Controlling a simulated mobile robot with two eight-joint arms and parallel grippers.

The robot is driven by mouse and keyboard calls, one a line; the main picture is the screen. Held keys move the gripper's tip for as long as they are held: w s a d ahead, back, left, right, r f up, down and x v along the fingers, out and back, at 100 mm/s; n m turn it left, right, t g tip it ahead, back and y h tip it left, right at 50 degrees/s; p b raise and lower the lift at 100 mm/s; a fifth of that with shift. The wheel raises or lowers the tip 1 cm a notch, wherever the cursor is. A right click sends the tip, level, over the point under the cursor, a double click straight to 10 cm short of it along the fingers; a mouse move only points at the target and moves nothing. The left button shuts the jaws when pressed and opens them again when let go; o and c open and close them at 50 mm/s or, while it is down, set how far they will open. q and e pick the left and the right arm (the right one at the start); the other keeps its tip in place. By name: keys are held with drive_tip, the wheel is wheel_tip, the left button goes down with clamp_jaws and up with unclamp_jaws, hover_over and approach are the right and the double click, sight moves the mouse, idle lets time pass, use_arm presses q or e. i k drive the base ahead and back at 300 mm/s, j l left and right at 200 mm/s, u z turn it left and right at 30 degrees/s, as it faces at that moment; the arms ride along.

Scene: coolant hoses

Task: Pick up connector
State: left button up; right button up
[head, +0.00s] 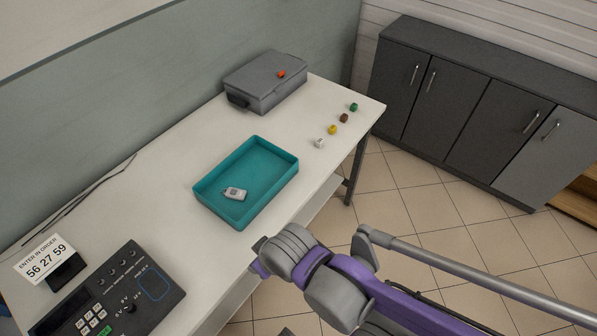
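Several small coloured pieces that may be connectors stand in a row near the right end of the white table: a green one (353,107), a brown one (344,118), a yellow one (332,129) and a white one (319,143). An orange-red piece (281,74) sits on top of the grey case (268,88). The view is too coarse to tell which is the connector. Purple and grey links of my arm show at the lower right, in front of the table. No gripper fingers show, and no left arm is in view.
A teal tray (284,196) holds a small white-grey device (235,194). A dark control panel (112,300) and a number sign (45,262) stand at the table's near left. A dark cabinet (480,100) stands at the right beyond tiled floor. The table around the coloured pieces is clear.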

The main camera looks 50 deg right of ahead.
sight(332, 129)
drive_tip(key=z, duration=1.95)
drive_tip(key=i+l, duration=0.65)
drive_tip(key=i+l+u, duration=0.2)
drive_tip(key=l+u, duration=0.25)
drive_tip(key=i+l+u, duration=0.15)
drive_tip(key=l+u, duration=0.3)
drive_tip(key=j+u, duration=0.15)
drive_tip(key=u, duration=0.4)
